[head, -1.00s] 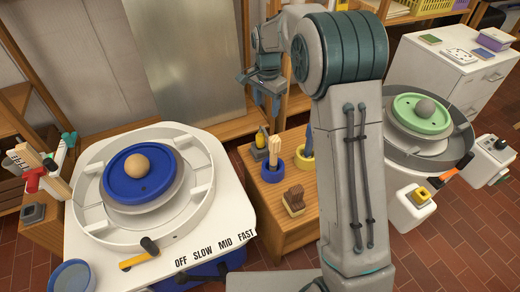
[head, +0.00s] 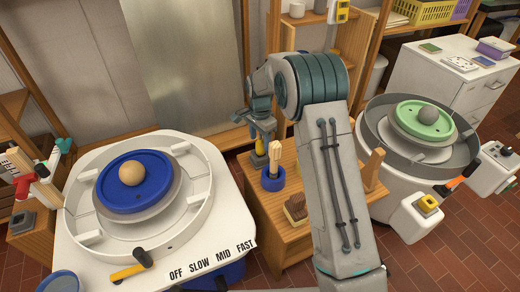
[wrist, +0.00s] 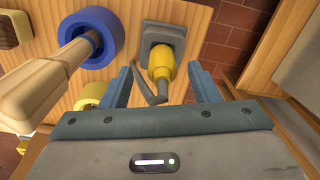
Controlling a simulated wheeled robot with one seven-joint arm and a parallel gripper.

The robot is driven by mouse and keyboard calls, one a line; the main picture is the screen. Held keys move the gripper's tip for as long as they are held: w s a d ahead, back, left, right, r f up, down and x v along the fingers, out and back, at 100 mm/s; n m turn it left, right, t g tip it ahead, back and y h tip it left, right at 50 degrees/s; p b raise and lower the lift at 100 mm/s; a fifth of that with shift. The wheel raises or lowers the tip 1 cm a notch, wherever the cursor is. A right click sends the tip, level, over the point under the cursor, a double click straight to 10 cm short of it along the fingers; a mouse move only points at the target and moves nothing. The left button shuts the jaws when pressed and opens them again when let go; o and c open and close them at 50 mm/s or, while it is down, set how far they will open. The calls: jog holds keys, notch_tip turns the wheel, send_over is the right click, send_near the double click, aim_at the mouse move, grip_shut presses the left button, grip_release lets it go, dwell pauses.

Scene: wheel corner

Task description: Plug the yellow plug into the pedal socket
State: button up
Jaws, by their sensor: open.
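The yellow plug (wrist: 162,62) stands upright in a grey holder (wrist: 152,32) on the small wooden table. A bent grey cable or prong shows beside its near end. In the head view the plug (head: 261,147) is partly covered by my gripper (head: 262,132). My gripper is open in the wrist view (wrist: 160,74), with one finger on each side of the plug and visible gaps between. A yellow-rimmed socket (head: 428,203) sits on a white box beside the right wheel; I cannot confirm that it is the pedal socket.
A blue tape roll (wrist: 92,36) with a wooden-handled tool in it stands left of the plug. The left wheel (head: 138,182) and right wheel (head: 420,125) flank the table. My arm hides part of the table.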

jog(key=f, duration=0.2)
jog(key=f+b, duration=0.1)
jog(key=f, duration=0.1)
jog(key=shift+w+f, duration=0.2)
jog(key=shift+f, duration=0.15)
jog(key=c, duration=1)
jog(key=shift+c, duration=0.2)
notch_tip(320, 180, up, 5)
jog(key=shift+f+p, duration=0.1)
jog(key=shift+p, duration=0.6)
jog(key=w+d+r+p, duration=0.1)
jog(key=w+d+r, duration=0.1)
jog(key=d, duration=0.3)
jog(key=w+d+r+p, duration=0.1)
jog(key=w+d+r, duration=0.1)
jog(key=d+r, duration=0.2)
jog(key=shift+w+d+r, duration=0.15)
jog(key=shift+d, duration=0.85)
jog(key=shift+r+p, duration=2.35)
jog(key=shift+r, duration=0.4)
